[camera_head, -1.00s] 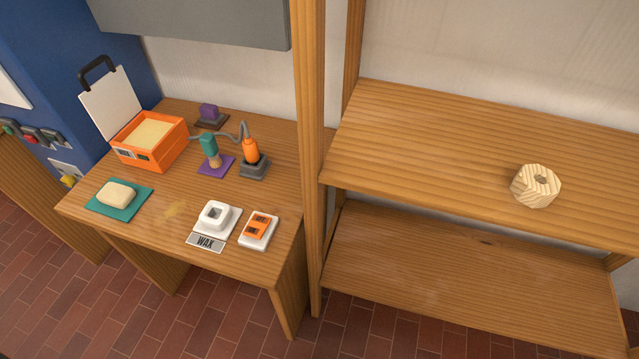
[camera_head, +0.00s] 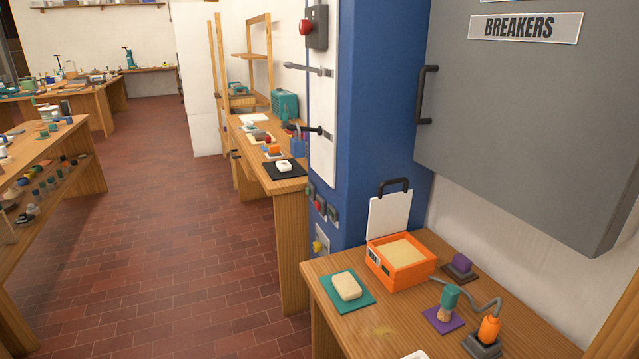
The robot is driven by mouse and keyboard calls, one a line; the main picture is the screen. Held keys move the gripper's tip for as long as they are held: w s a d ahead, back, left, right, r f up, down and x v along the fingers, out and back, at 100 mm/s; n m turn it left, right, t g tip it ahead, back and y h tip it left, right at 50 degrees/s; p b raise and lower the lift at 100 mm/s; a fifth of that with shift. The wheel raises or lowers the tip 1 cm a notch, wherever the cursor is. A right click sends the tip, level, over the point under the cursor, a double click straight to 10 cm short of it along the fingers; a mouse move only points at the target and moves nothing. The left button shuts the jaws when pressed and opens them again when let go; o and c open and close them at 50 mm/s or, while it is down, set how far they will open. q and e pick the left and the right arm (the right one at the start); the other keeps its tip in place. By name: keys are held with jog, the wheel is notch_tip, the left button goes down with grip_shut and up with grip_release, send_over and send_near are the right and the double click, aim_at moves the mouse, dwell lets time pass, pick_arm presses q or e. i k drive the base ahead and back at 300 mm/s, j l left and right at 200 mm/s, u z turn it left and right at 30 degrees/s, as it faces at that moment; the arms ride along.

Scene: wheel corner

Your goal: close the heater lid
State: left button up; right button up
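The heater is an orange box (camera_head: 388,274) with a pale yellow filling, on the wooden table at the lower right of the head view. Its white lid (camera_head: 389,216) with a black handle (camera_head: 394,186) stands upright at the box's back edge, so the heater is open. The lid is close in front of the blue column. Neither of my grippers is in view.
On the same table (camera_head: 330,318) are a pale block on a teal mat (camera_head: 347,289), a teal-handled brush (camera_head: 449,302), an orange tool (camera_head: 488,331) and a purple block (camera_head: 461,263). A grey breaker cabinet (camera_head: 530,120) overhangs the table. The brick floor (camera_head: 170,250) at left is clear.

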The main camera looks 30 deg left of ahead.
aim_at(389, 214)
jog(key=u, duration=0.65)
jog(key=i+j+z, duration=0.1)
jog(key=i+j, duration=0.15)
jog(key=i+j+z, duration=0.1)
jog(key=i+j, duration=0.15)
jog(key=j, duration=0.15)
jog(key=i+j+z, duration=0.1)
jog(key=i+j, duration=0.15)
jog(key=i+j+z, duration=0.1)
jog(key=j, duration=0.35)
jog(key=i+j, duration=0.35)
jog(key=i+j+z, duration=0.15)
jog(key=j, duration=0.25)
jog(key=i, duration=0.05)
